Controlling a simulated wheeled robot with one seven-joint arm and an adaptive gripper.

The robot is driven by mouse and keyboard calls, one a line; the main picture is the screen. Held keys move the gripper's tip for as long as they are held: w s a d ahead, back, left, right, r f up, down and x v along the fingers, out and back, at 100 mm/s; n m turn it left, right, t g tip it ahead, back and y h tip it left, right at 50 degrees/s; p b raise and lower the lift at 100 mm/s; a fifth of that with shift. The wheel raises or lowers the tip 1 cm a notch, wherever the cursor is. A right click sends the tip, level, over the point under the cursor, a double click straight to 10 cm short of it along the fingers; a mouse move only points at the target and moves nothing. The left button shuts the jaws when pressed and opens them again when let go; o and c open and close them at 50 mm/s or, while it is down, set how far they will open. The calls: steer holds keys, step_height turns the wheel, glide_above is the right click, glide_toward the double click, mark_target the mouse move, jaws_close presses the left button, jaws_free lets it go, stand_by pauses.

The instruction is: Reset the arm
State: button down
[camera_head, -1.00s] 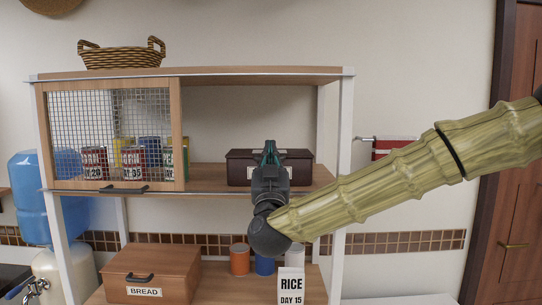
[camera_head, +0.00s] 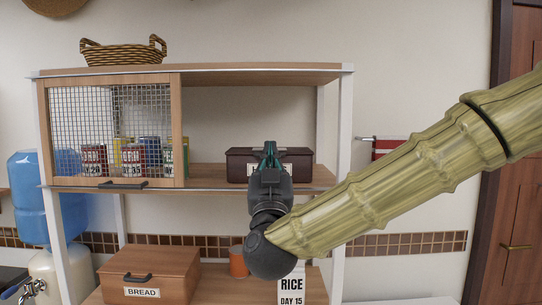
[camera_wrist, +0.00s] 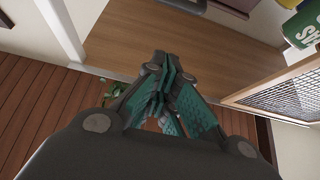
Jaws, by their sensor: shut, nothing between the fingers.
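My gripper (camera_head: 268,153) is in front of the shelf unit's middle shelf, with its fingers over the dark box (camera_head: 297,156) in the head view. My arm reaches in from the right edge of the picture. In the wrist view my gripper (camera_wrist: 165,68) has its green-padded fingers together, with nothing held between them. A bare wooden shelf board (camera_wrist: 190,45) lies beyond the fingertips there.
A mesh-door cabinet (camera_head: 178,130) with several cans is left of my gripper. Below are a bread box (camera_head: 180,265), an orange can (camera_head: 238,262) and a rice package (camera_head: 291,290). A basket (camera_head: 123,52) is on top. A white post (camera_head: 341,125) stands right.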

steer(key=w+f+n+g+y, duration=0.1)
steer(key=w+f+g+y, duration=0.1)
steer(key=f, duration=1)
steer(key=w+f+n+g+y, duration=0.1)
steer(key=w+f+g, duration=0.15)
steer(key=f, duration=0.95)
steer(key=s+d+f+g, duration=0.2)
steer(key=f, duration=0.7)
steer(key=s+d+f+g, duration=0.1)
steer(key=s+f+g, duration=0.1)
steer(key=f, duration=0.7)
steer(key=s+d+f+g, duration=0.2)
steer(key=f+g, duration=0.1)
steer(key=f, duration=0.7)
steer(key=s+d+f+g+h, duration=0.1)
steer(key=s+d+f+g, duration=0.25)
steer(key=s+f, duration=0.6)
steer(key=s+d+f+g, duration=0.35)
steer(key=s+f, duration=0.35)
steer(key=f, duration=0.5)
steer(key=s+d+f+m+g+h, duration=0.1)
steer(key=s+d+f+g, duration=0.2)
steer(key=s, duration=0.8)
steer(key=s+d+f+m+g+h, duration=0.1)
steer(key=s+d+f+g, duration=0.2)
steer(key=s+d+f, duration=0.4)
steer(key=s+d, duration=0.1)
steer(key=s, duration=0.3)
steer(key=shift+s, duration=0.2)
